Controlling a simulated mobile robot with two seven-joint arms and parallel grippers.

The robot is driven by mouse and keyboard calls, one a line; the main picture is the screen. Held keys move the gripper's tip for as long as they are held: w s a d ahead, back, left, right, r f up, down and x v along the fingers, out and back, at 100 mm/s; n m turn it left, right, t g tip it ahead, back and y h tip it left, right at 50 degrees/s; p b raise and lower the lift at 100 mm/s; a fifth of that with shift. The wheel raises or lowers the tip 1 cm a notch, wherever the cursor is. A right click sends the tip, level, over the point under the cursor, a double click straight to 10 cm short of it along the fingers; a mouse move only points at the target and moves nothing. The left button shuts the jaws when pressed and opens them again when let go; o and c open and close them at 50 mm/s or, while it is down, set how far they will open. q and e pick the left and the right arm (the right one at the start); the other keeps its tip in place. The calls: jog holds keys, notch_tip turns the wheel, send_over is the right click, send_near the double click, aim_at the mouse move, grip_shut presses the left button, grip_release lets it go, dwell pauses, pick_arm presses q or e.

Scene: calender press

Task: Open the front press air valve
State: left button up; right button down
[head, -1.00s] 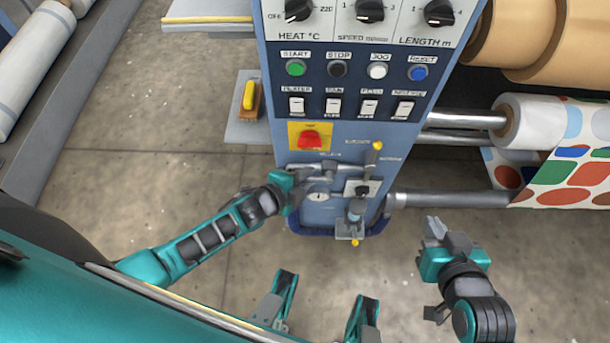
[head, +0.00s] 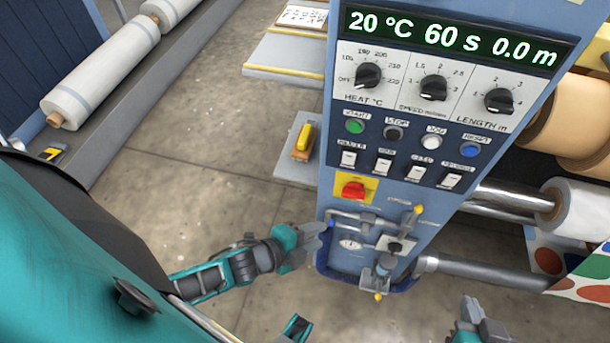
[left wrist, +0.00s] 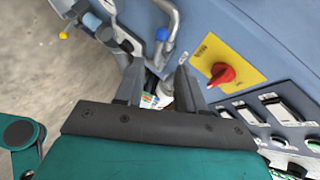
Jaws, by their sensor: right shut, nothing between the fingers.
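The blue press cabinet (head: 345,205) carries grey air piping and valve parts low on its front. A yellow-tipped lever (head: 418,211) stands above a grey valve block (head: 395,245). A blue knob (head: 330,225) sits at the left end of the piping; it also shows in the left wrist view (left wrist: 161,35). I cannot read which valve is the front one. My left gripper (head: 322,232) is beside the blue knob at the cabinet's left edge; its fingers (left wrist: 158,80) are apart, with nothing clearly held. My right gripper (head: 471,308) is shut and empty, at lower right, away from the cabinet.
A red rotary switch (head: 353,190) on a yellow plate is just above the piping. Buttons, dials and a display (head: 450,40) are higher. A second yellow tip (head: 379,297) hangs below. A metal roller (head: 480,273) extends right.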

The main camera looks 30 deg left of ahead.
pick_arm(q)
jog(key=shift+v, duration=1.4)
pick_arm(e)
jog(key=shift+r, duration=0.15)
